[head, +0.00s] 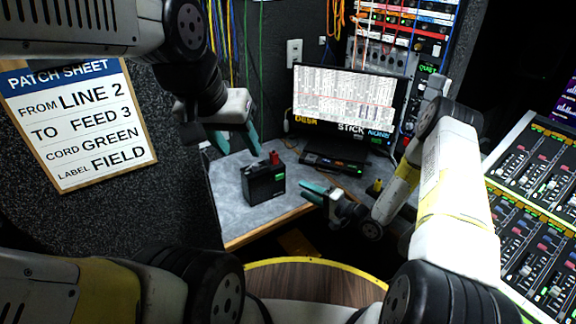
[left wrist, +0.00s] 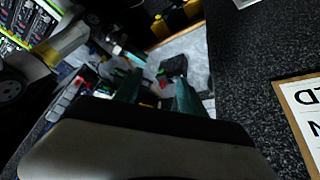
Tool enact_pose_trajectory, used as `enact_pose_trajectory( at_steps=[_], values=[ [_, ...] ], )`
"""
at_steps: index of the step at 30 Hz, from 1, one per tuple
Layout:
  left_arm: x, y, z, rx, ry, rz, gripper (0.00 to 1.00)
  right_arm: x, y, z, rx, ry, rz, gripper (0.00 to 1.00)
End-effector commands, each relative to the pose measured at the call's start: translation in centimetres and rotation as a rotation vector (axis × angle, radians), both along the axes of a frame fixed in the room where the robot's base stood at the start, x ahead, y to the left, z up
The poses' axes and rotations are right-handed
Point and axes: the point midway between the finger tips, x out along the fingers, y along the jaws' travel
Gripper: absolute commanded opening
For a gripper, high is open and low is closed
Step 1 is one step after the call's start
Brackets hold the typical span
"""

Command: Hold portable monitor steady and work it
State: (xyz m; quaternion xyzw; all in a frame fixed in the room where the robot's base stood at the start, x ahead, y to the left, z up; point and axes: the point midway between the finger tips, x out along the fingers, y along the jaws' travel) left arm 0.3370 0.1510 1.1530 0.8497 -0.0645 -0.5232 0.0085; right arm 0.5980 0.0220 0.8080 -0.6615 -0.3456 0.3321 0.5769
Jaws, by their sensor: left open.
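A small black box (head: 264,182) with a red part on top and a small green display on its front stands upright on the grey desk; it may be the portable monitor. My left gripper (head: 238,143) hangs open and empty above and left of it, apart from it. In the left wrist view the box (left wrist: 174,66) shows beyond my two teal fingers (left wrist: 158,92). My right gripper (head: 314,193) is low at the desk's front edge, right of the box and apart from it. I cannot tell how wide its fingers are.
A large screen (head: 345,100) stands at the back of the grey desk (head: 235,212), with a flat black unit (head: 335,160) before it. A small black-and-yellow item (head: 375,187) is at the right. A patch sheet board (head: 78,122) hangs left. Mixing panels (head: 535,215) are right.

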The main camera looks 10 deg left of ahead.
Motion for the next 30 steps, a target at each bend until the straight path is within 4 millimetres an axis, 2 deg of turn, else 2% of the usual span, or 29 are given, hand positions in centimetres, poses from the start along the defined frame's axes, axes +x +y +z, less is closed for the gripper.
enact_pose_trajectory(
  at_steps=[6, 14, 20, 24, 30],
  values=[
    [2.0, 1.9, -4.9, 0.21, 0.178, -0.055, 0.48, 0.0, 0.0, 0.0, 0.0, 0.001, 0.002, 0.36],
    [4.6, 4.2, -10.2, 0.489, 0.345, -0.19, 0.48, 0.0, 0.0, 0.0, 0.0, 0.001, 0.002, 0.36],
    [7.1, 7.2, -13.3, 0.81, 0.477, -0.472, 0.48, 0.0, 0.0, 0.0, 0.0, 0.001, 0.003, 0.36],
    [9.8, 8.7, -15.1, 1.046, 0.55, -0.71, 0.48, 0.0, 0.0, 0.0, 0.0, 0.001, 0.003, 0.36],
    [14.8, 8.6, -17.8, 1.38, 0.61, -1.081, 0.48, 0.0, 0.0, 0.0, 0.0, 0.001, 0.003, 0.36]
  ],
)
